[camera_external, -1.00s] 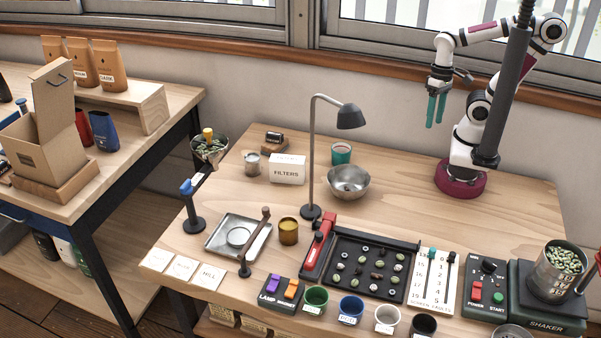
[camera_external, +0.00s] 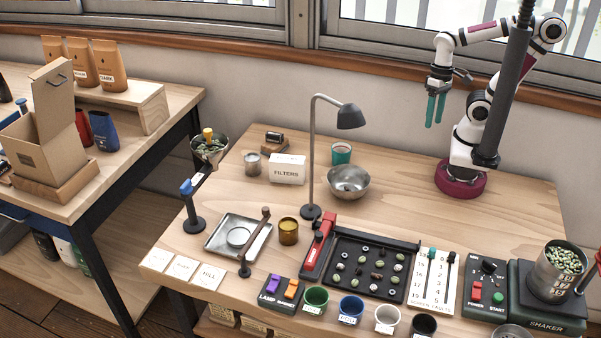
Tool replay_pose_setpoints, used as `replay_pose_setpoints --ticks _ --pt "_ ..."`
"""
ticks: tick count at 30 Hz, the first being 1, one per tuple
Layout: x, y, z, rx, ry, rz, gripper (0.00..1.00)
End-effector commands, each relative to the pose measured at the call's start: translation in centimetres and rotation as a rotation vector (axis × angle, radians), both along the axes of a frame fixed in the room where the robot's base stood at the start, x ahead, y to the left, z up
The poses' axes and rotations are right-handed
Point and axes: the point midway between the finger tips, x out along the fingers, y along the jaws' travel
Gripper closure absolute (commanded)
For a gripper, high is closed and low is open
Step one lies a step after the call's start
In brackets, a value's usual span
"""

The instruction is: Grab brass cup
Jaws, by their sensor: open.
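The brass cup (camera_external: 288,232) stands upright on the table, right of the square metal tray and left of the lamp's foot. It is gold-brown, and its inside looks dark. My gripper (camera_external: 435,111) hangs in the air at the upper right, near the wall and window, with its teal fingers pointing down. It is open, with nothing between the fingers. It is far from the cup, above and to the right of it.
A tall desk lamp (camera_external: 312,160) rises just right of the cup. A metal tray (camera_external: 222,248) with a dark post (camera_external: 257,240) lies left of it. A black bean board (camera_external: 345,285), a switch box (camera_external: 280,292) and several small cups stand in front. A steel bowl (camera_external: 348,182) sits behind.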

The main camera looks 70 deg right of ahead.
Motion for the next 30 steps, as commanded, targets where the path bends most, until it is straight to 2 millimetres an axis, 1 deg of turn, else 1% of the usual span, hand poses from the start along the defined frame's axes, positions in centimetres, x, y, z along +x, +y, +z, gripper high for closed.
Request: replay_pose_setpoints --ticks 14,18,21,26,28,29,30 --pt "0.0 0.0 0.0 0.0 0.0 0.0 0.41" --pt "0.0 0.0 0.0 0.0 0.0 0.0 0.16" --pt "0.0 0.0 0.0 0.0 0.0 0.0 0.0" --pt "0.0 0.0 0.0 0.0 0.0 0.0 0.0" --pt "0.1 -0.2 -0.1 -0.015 0.004 0.026 0.0" --pt "0.3 -0.5 -0.2 -0.044 0.012 0.078 0.0" --pt "0.9 -1.3 -0.5 -0.111 0.029 0.198 0.0"
